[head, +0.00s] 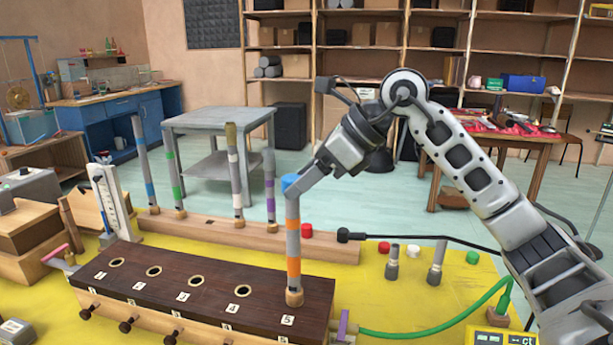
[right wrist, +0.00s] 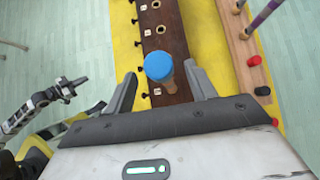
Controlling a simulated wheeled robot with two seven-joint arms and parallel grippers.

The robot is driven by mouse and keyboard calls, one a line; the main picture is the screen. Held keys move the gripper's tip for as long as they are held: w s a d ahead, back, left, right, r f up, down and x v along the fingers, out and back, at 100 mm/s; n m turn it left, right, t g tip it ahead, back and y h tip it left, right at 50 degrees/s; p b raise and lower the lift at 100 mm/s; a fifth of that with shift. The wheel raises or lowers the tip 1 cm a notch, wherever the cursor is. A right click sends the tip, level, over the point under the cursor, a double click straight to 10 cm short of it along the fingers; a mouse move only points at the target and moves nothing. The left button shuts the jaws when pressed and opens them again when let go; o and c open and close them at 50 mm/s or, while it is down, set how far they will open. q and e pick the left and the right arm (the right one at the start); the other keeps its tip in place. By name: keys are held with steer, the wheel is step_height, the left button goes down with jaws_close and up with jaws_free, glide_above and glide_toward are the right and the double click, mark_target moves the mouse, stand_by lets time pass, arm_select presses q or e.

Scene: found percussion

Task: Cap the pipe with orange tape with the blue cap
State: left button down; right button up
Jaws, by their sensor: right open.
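The pipe with orange tape (head: 293,245) is grey with orange bands and stands upright at hole 5 of the dark numbered box. The blue cap (head: 289,182) sits at the top of this pipe; I cannot tell how far down it is pushed. My right gripper (head: 300,187) is at the cap's height, right beside it. In the right wrist view, the blue cap (right wrist: 158,66) lies between the tips of my open fingers (right wrist: 162,82), with a gap on each side. My left arm's end (right wrist: 74,88) shows small at the left of that view, its jaws unclear.
The dark box (head: 205,285) has empty holes 1 to 4. Behind it, a wooden rack (head: 210,232) holds several taped pipes.

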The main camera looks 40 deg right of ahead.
steer(key=v, duration=1.6)
steer(key=shift+f, duration=0.1)
